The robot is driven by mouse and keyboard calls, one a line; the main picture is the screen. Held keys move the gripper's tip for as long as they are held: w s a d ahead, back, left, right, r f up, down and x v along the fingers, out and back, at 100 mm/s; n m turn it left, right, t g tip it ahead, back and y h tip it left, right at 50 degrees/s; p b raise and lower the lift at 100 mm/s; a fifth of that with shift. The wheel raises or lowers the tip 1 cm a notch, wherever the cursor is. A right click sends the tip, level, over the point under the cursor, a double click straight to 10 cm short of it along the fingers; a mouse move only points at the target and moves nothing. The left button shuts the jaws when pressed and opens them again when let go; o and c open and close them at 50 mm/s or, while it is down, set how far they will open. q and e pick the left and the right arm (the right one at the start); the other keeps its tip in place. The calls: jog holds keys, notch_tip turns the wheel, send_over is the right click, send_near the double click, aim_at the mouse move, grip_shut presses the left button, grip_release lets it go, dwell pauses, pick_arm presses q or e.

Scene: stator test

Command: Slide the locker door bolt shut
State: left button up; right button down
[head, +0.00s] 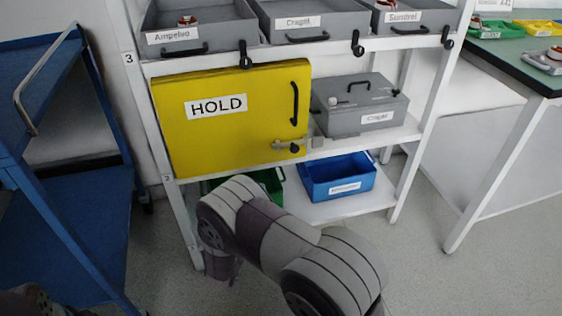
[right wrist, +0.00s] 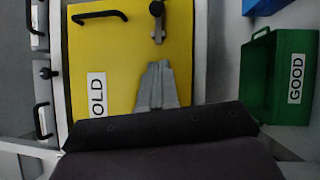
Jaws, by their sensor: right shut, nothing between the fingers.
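The yellow locker door (head: 235,125) marked HOLD stands closed on the middle shelf; it also shows turned sideways in the right wrist view (right wrist: 125,55). The grey bolt (head: 282,144) with its black knob (head: 294,149) sits at the door's lower right edge, beside a grey bracket (head: 317,143). The bolt also shows at the top of the right wrist view (right wrist: 158,30). Whether its bar enters the bracket is unclear. My right gripper (right wrist: 158,66) is shut and empty, its fingertips pointing toward the bolt, apart from it. My arm hides it in the head view. My left gripper is out of view.
A black handle (head: 295,103) stands out above the bolt. A grey case (head: 360,104) sits right of the locker. Below are a blue bin (head: 338,180) and a green bin (right wrist: 277,85) marked GOOD. Grey drawers (head: 202,30) line the shelf above. A blue cart (head: 95,215) stands left.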

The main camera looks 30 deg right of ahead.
jog(key=b, duration=0.6)
send_near(290, 145)
jog(key=x, duration=0.4)
jog(key=shift+w+d, duration=0.1)
jog(key=shift+d, duration=0.1)
